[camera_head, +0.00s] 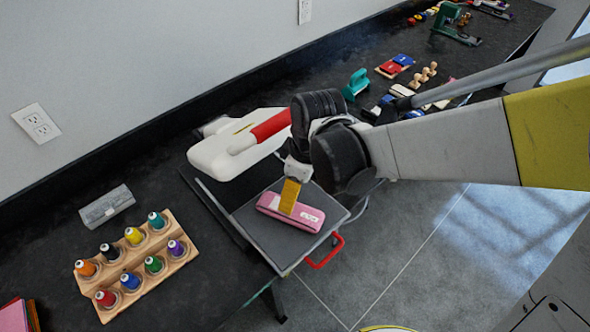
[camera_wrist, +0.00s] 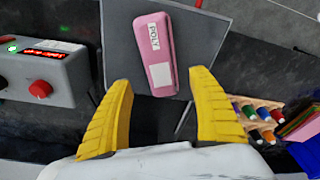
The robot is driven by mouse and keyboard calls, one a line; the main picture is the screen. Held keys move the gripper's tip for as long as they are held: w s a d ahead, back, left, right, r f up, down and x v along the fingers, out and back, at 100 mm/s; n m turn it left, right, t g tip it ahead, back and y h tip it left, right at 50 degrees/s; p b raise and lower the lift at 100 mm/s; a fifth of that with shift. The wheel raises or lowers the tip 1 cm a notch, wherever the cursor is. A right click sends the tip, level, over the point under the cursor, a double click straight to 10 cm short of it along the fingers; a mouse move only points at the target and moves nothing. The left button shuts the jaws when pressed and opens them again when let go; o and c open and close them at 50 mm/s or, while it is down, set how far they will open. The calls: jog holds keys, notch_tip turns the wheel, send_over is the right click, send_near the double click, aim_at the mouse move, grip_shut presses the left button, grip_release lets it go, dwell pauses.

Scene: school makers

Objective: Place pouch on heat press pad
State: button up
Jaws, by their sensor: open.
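A pink pouch (camera_head: 280,216) with a white label lies on the flat dark grey heat press pad (camera_head: 258,235). In the wrist view the pouch (camera_wrist: 162,55) lies on the same grey pad (camera_wrist: 217,30), its near end just beyond my yellow fingertips. My gripper (camera_wrist: 166,88) is open and empty, with its two fingers apart on either side of that near end. In the head view one yellow finger (camera_head: 289,197) shows in front of the pouch and hides part of it. I cannot tell whether a finger touches the pouch.
The white press head with a red handle (camera_head: 270,126) stands behind the pad. A wooden rack (camera_head: 150,262) of thread spools and a clear grey box (camera_head: 106,206) are on the black bench.

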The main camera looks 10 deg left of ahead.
jog(key=s+d+r+m+t, duration=0.1)
jog(key=d+r+m, duration=0.3)
jog(key=d, duration=0.4)
jog(key=s+d+r+m+t+h, duration=0.1)
jog(key=s+d+r+m+t, duration=0.1)
jog(key=d+r+m, duration=0.3)
jog(key=s+d+r+m+t, duration=0.2)
jog(key=d+r+m, duration=0.3)
jog(key=d, duration=0.6)
jog(key=shift+t+h+p, duration=0.3)
jog(key=shift+t+h, duration=0.1)
jog(key=shift+t, duration=0.4)
